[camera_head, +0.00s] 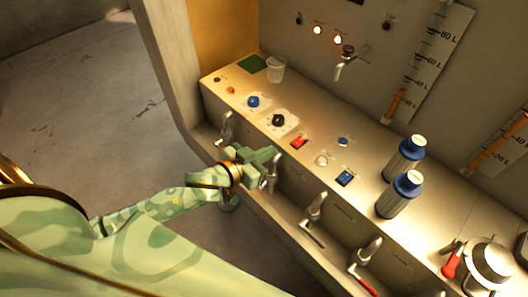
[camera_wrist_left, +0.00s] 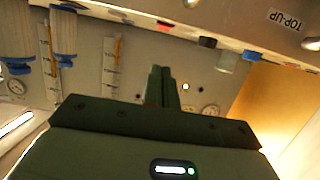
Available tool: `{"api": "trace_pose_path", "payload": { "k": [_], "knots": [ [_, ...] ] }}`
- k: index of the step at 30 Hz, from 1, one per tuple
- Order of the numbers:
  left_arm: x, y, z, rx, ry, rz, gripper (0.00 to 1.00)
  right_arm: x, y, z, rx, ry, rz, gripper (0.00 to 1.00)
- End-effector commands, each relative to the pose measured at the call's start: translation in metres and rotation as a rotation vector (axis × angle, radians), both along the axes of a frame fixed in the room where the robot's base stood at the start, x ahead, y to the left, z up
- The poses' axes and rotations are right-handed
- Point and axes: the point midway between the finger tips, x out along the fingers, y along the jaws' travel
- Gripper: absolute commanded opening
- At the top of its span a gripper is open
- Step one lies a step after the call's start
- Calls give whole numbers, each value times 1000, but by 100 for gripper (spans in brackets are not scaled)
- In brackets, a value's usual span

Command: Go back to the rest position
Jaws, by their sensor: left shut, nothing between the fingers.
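My left gripper (camera_head: 268,160) is pale green and shut, with nothing between its fingers. In the head view it is at the front edge of the console (camera_head: 325,215), close to one of the taps; I cannot tell whether it touches the tap. In the left wrist view its dark green fingers (camera_wrist_left: 160,86) are together, pointing away from the camera. My left arm (camera_head: 150,207) reaches in from the lower left. My right gripper is not in view.
The console top carries a blue knob (camera_head: 253,101), a black knob (camera_head: 279,120), a red switch (camera_head: 299,142), a clear cup (camera_head: 276,69) and two blue-and-silver bottles (camera_head: 405,158). Several taps line its front, including one tap (camera_head: 316,205). Bare floor (camera_head: 80,95) lies left.

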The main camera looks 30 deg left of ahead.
Motion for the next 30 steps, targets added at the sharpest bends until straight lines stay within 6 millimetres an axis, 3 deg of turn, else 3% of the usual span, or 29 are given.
{"api": "trace_pose_path", "payload": {
  "k": [11,22,26,30],
  "knots": [
    [-8,3,2,1,-2,-1,0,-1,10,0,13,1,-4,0],
    [-9,3,2,19,3,10,0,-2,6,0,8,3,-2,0],
    [-23,8,1,157,39,79,0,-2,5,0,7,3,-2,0],
    [-52,27,1,403,147,169,0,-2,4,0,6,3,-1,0]
  ]
}}
